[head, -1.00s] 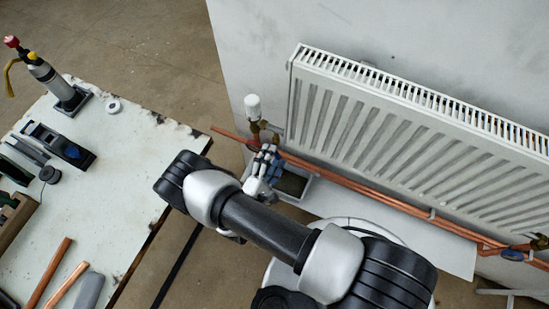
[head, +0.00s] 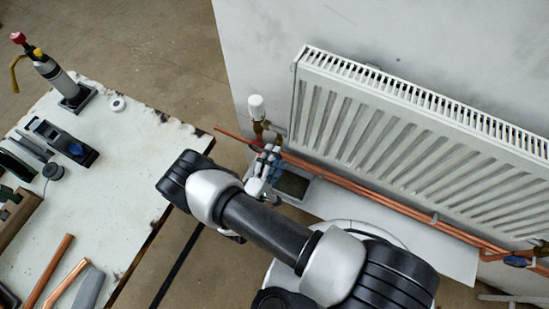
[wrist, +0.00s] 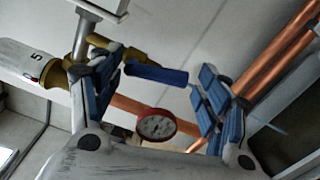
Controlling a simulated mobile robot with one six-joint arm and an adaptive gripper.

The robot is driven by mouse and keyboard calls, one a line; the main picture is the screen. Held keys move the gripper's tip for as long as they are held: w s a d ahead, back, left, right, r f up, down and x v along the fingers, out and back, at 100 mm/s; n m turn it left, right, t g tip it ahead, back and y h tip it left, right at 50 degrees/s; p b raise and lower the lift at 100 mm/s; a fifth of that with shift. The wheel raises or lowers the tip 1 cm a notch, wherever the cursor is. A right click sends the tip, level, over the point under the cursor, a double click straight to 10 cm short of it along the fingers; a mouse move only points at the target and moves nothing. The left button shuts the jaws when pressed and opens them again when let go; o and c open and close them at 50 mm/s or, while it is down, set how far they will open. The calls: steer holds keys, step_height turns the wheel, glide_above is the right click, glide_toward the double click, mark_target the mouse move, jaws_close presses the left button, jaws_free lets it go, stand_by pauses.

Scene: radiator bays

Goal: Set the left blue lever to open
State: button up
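The left blue lever (wrist: 156,74) is a short blue bar on a brass valve (wrist: 118,55) in the wrist view. It lies between the fingers of my gripper (wrist: 160,92), its left end close to the left finger; I cannot tell whether they touch. My gripper is open, its blue-padded fingers apart on either side of the lever. In the head view my gripper (head: 270,163) is at the pipework below the radiator's left end, and it partly hides the valve there. A second blue lever (head: 516,261) sits on the pipe at the far right.
A red-rimmed gauge (wrist: 157,125) sits just below the lever. A white valve head (head: 256,106) stands above the gripper, left of the radiator (head: 420,135). Copper pipes (head: 380,188) run along the wall. A grey tray (head: 295,183) lies underneath. A cluttered workbench (head: 120,190) stands left.

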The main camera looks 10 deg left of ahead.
steer(key=shift+o, duration=1.4)
steer(key=v, duration=1.2)
